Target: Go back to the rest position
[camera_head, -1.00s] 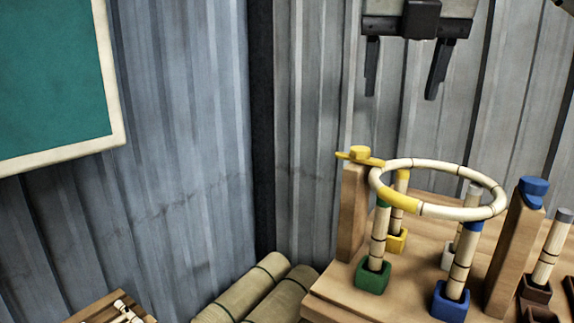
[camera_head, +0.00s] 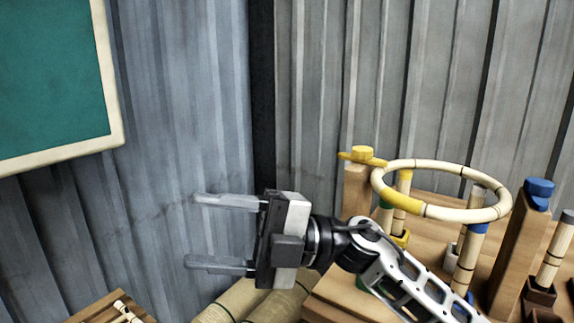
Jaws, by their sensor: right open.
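My right gripper (camera_head: 222,233) is open and empty. It points to the left in front of the metal wall, and its arm comes in from the lower right. The arm passes in front of the wooden fixture board (camera_head: 318,304) and hides part of it. A rattan ring (camera_head: 458,213) with a yellow section sits on top of upright rattan poles on the board. The gripper is apart from the ring, to its left. My left gripper is not in view.
A wooden post with a yellow clamp (camera_head: 362,154) and one with a blue knob (camera_head: 539,190) flank the ring. Rolled mats (camera_head: 238,300) lie below the gripper. A wooden crate (camera_head: 88,309) is at the lower left. A green board (camera_head: 50,85) hangs on the wall.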

